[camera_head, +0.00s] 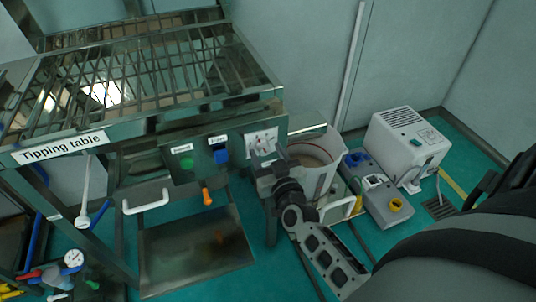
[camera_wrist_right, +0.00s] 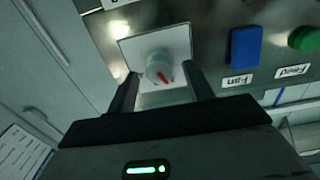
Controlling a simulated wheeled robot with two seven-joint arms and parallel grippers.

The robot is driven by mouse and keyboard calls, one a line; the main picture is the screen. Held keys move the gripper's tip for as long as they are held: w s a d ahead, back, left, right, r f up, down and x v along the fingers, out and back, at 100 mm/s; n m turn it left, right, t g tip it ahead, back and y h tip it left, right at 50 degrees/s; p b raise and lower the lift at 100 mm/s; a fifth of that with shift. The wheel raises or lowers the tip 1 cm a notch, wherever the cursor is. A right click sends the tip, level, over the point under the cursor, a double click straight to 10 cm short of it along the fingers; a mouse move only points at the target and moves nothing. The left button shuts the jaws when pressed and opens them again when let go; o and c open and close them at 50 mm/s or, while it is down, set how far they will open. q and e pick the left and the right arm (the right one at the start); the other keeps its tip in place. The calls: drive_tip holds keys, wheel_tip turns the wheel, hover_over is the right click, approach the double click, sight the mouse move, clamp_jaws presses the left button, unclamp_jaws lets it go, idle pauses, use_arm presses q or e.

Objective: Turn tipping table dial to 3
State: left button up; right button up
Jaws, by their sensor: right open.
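The tipping table (camera_head: 150,95) fills the left of the head view, with its label on the front edge. In the head view the dial plate (camera_head: 262,141) shows at the right end of the front panel, and the knob is partly hidden. My right gripper (camera_wrist_right: 160,85) is open, with one finger on each side of the dial; I cannot tell whether they touch it. The right gripper also shows in the head view (camera_head: 268,165). My left gripper is not in view.
A blue Fan switch (camera_wrist_right: 245,48) and a green Feed button (camera_wrist_right: 303,39) sit beside the dial. Below the table are an orange-handled valve (camera_head: 206,196) and a white handle (camera_head: 146,203). A white bucket (camera_head: 322,160) and a grey-white machine (camera_head: 403,145) stand to the right.

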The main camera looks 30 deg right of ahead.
drive_tip(key=c, duration=1)
drive_tip(key=shift+o, duration=0.2)
drive_tip(key=shift+m, duration=0.3)
drive_tip(key=m, duration=0.3)
drive_tip(key=shift+p, duration=0.4)
drive_tip(key=shift+d+f+m, duration=0.1)
drive_tip(key=shift+m, duration=2.4)
drive_tip(key=o, duration=1)
drive_tip(key=shift+c, duration=0.2)
